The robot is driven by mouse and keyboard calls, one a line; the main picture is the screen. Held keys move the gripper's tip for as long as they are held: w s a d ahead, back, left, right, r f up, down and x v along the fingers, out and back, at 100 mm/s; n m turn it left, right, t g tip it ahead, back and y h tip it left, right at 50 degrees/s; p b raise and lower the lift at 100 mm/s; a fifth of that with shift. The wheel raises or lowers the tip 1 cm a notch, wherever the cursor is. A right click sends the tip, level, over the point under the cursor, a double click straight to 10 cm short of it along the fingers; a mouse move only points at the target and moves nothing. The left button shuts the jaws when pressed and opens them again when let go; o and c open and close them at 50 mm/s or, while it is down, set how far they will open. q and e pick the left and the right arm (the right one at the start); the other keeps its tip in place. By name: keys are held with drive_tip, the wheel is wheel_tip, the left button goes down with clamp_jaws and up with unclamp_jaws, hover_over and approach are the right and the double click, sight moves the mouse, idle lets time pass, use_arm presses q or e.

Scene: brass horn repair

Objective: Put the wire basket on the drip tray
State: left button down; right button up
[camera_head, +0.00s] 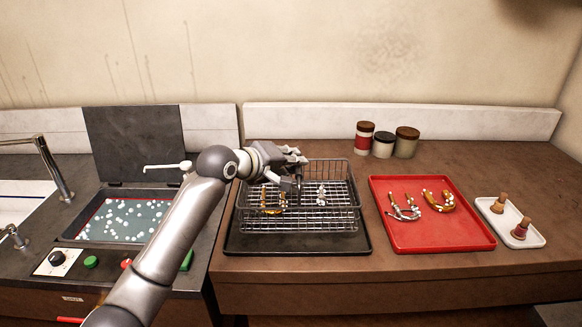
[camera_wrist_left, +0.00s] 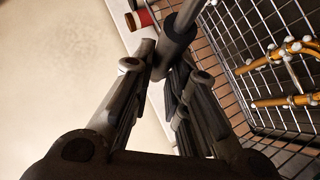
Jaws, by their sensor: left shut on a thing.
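The wire basket (camera_head: 345,222) is a silver mesh box over the black drip tray (camera_head: 300,248), within the tray's outline. I cannot tell whether its bottom touches the tray. A brass-coloured curved part and a small silver part lie inside it. My left gripper (camera_head: 297,180) is above the basket's left-middle, shut on its dark round grip. In the left wrist view the fingers (camera_wrist_left: 172,80) close around that dark grip (camera_wrist_left: 178,48), with the basket mesh (camera_wrist_left: 235,50) and brass tubes to the right. My right gripper is out of view.
Right of the drip tray is a red tray (camera_head: 440,240) with horn parts, then a small white tray (camera_head: 512,228) with two corked pieces. Several jars (camera_head: 383,146) stand behind. Left is an open cleaning tank (camera_head: 95,238) with bubbly liquid and its lid (camera_head: 130,140) raised.

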use_arm(q)
drive_tip(key=shift+a+f, duration=0.1)
drive_tip(key=shift+f, duration=0.9)
drive_tip(key=c, duration=1.8)
unclamp_jaws()
drive_tip(key=shift+f, duration=0.2)
drive_tip(key=o, duration=0.4)
drive_tip(key=shift+c, duration=0.2)
drive_tip(key=shift+s+r, duration=0.1)
drive_tip(key=b+v, duration=0.1)
drive_tip(key=v, duration=1.1)
